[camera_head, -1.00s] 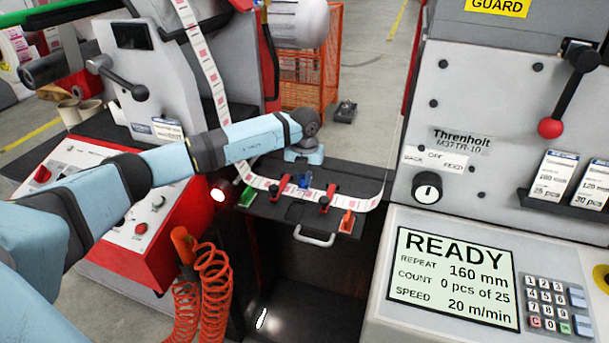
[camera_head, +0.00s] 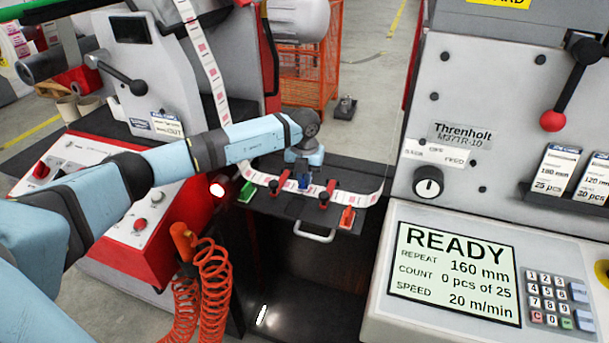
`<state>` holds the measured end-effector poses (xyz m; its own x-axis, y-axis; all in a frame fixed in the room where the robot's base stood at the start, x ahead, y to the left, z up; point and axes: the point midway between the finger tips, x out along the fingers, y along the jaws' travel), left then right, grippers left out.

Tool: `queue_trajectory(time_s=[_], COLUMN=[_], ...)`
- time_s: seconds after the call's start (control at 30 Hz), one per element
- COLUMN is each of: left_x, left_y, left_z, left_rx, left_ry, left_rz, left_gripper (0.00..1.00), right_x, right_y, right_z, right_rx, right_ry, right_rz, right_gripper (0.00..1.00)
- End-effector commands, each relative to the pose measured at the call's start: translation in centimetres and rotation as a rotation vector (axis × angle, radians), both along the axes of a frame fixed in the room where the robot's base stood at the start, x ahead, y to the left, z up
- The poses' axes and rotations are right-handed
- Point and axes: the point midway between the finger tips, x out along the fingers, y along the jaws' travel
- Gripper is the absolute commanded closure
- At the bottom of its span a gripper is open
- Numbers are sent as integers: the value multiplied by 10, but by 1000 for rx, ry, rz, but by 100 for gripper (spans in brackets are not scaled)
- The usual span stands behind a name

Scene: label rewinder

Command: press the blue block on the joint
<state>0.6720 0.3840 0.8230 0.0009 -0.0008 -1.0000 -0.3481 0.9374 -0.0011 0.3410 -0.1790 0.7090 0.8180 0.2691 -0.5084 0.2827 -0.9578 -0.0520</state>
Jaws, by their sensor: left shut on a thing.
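The small blue block (camera_head: 303,182) is at the middle of the black splice table (camera_head: 282,209), over the label web (camera_head: 346,198). My left gripper (camera_head: 304,172) reaches down from above and is shut on the block. The fingertips are small and partly hidden by the wrist. I cannot tell whether the block touches the web. The joint in the web is not clear, as the block and gripper cover that part. A red clamp with a black knob (camera_head: 273,187) stands left of the block, and another clamp (camera_head: 325,199) stands right of it. My right gripper is not in view.
A green piece (camera_head: 247,191) and an orange-red piece (camera_head: 347,218) lie at the table's ends. A handle (camera_head: 314,236) is on its front edge. The control panel reads READY (camera_head: 456,274). A coiled orange hose (camera_head: 202,285) hangs in front. An orange cage (camera_head: 310,90) stands behind.

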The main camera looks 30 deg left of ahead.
Motion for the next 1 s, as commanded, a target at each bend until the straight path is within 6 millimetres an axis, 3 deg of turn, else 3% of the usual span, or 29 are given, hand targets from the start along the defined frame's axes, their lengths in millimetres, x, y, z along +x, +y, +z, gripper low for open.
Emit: queue_trajectory(time_s=[1.0], left_x=[0], left_y=[0], left_z=[-9], left_rx=[1], left_ry=[1], left_rz=[0], left_gripper=[100], right_x=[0], right_y=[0], right_z=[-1], right_rx=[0], right_ry=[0], right_rz=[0], right_gripper=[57])
